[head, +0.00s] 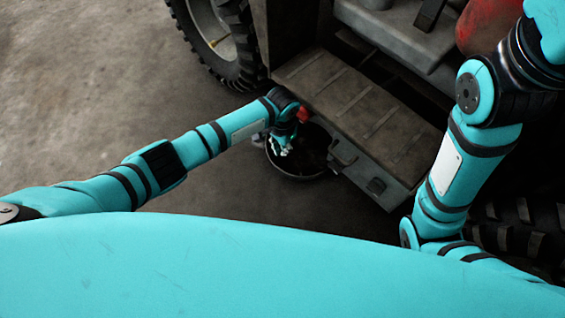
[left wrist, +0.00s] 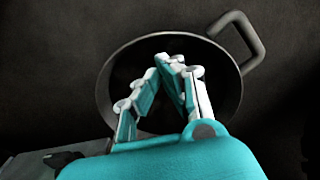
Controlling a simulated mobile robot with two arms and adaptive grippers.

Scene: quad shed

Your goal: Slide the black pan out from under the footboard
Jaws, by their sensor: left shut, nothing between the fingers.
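The black pan (head: 301,173) is on the floor at the edge of the footboard (head: 352,105). Part of its far right side is hidden by the footboard and my arm. In the left wrist view the pan (left wrist: 118,62) shows as a dark round dish with a loop handle (left wrist: 247,38) at its upper right. My left gripper (head: 285,150) is over the inside of the pan. In the left wrist view its white and teal fingers (left wrist: 172,62) meet at their tips, shut and empty. I cannot tell whether they touch the pan. My right gripper is not in view.
A large black tyre (head: 225,45) stands left of the footboard, and another tyre (head: 515,228) is at the lower right. A red tank-like part (head: 487,25) is above the footboard. Bare concrete floor (head: 90,90) is open to the left.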

